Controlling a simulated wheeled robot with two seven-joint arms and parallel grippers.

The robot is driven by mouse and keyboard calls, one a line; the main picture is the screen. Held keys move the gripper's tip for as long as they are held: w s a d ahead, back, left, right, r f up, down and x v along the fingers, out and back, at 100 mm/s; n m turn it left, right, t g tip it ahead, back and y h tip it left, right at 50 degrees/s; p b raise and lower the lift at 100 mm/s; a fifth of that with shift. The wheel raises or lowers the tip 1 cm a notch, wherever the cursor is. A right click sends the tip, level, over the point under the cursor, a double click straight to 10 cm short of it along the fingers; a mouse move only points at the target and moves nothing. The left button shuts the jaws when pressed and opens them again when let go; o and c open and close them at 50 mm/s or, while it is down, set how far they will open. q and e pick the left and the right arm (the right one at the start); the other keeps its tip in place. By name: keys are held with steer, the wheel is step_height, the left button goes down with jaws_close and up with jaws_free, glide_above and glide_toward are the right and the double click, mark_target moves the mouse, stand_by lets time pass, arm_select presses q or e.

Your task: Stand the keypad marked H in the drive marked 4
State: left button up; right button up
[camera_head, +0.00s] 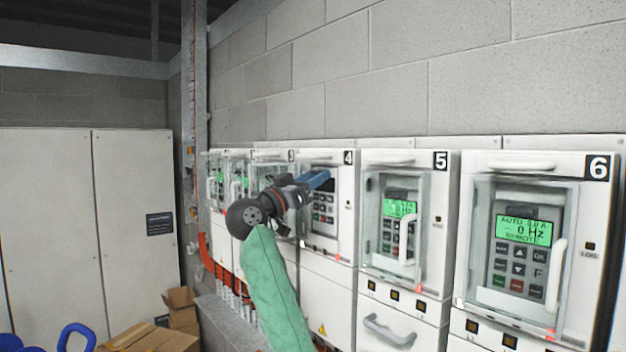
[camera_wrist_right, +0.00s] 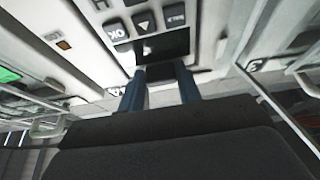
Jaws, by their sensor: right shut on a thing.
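The drive marked 4 (camera_head: 346,222) stands in the row, its number plate at its top right. A grey keypad (camera_head: 326,214) with a dark screen is at its front; its lower keys show below my fingers. My right gripper (camera_head: 318,181) is shut on the keypad's upper end. In the right wrist view the blue fingers (camera_wrist_right: 161,88) meet the keypad (camera_wrist_right: 160,45) by its dark screen, above which OK and arrow keys show upside down. A mark at the picture's top edge is cut off, so I cannot confirm the H. Whether the keypad is fully seated is unclear. My left gripper is out of view.
Drive 5 (camera_head: 437,240) and drive 6 (camera_head: 597,230), right of drive 4, have clear covers over lit green keypads. More drives stand to the left, partly behind my right arm. Cardboard boxes (camera_head: 150,338) lie at the lower left. A tall pale cabinet (camera_head: 135,210) stands behind.

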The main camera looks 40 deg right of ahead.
steer(key=shift+f, duration=1.3)
steer(key=o, duration=1)
steer(key=shift+f+b, duration=0.1)
steer(key=shift+b, duration=0.2)
